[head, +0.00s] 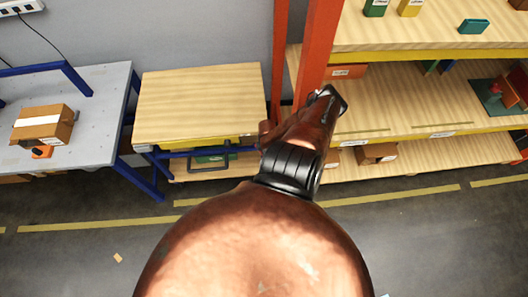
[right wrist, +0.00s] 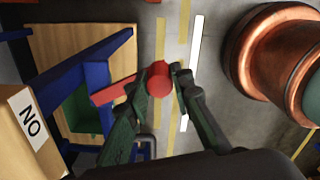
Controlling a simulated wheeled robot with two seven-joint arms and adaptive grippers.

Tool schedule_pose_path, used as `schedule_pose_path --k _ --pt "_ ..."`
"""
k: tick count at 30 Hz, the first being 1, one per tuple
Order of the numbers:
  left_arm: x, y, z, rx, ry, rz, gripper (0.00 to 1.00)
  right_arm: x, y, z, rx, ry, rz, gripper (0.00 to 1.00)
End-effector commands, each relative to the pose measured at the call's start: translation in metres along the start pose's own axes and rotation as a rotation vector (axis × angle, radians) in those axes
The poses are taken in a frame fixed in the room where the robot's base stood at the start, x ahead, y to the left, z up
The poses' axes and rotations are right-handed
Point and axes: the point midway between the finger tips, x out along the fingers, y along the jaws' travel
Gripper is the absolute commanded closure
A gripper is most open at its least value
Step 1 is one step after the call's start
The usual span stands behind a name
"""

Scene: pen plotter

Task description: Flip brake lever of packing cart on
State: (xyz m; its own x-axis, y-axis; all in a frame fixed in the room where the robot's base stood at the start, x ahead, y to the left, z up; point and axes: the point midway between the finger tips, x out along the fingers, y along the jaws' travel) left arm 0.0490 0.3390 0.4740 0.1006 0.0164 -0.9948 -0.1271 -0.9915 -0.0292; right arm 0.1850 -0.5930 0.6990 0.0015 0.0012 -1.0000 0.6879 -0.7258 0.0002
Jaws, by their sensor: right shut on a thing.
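The packing cart, with a wooden top (head: 200,95) and a blue frame, stands left of centre in the head view. In the right wrist view, a red lever with a round end (right wrist: 158,80) sticks out beside the blue frame (right wrist: 100,65). My right gripper (right wrist: 167,92) is shut on this lever near its round end. A wooden block with a white label (right wrist: 30,122) is at the left of that view; its letters look like "NO", or "ON" if turned over. One copper arm of mine fills the middle of the head view, and no gripper fingers can be made out there. My left gripper is not in view.
A grey table (head: 90,105) with a cardboard box (head: 42,125) stands left of the cart. Orange-posted wooden shelving (head: 440,45) stands to the right. Yellow lines (head: 100,224) mark the open floor in front. A green bin (right wrist: 82,118) sits close to the lever.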

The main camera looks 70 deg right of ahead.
Motion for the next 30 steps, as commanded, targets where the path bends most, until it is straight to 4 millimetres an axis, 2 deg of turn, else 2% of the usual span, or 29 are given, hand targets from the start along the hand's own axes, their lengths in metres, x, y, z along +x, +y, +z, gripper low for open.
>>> schedule_pose_path --k 6,7,14,23,26,30 --pt "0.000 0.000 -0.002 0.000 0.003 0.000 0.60 -0.001 0.002 0.004 -0.004 -0.008 0.002 1.00" --pt "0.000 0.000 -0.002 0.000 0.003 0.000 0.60 -0.001 0.003 0.004 -0.004 -0.008 0.003 0.78" --pt "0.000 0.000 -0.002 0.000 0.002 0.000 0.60 0.000 0.002 0.002 -0.003 -0.005 0.001 0.62" --pt "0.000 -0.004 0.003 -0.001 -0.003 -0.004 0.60 -0.001 0.001 0.001 -0.002 -0.003 0.001 0.61" --pt "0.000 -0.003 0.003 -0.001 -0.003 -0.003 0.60 -0.009 0.002 0.001 -0.002 -0.003 0.001 0.61" --pt "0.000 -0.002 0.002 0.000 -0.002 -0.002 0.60 -0.032 0.002 0.002 -0.004 -0.005 0.002 0.61"
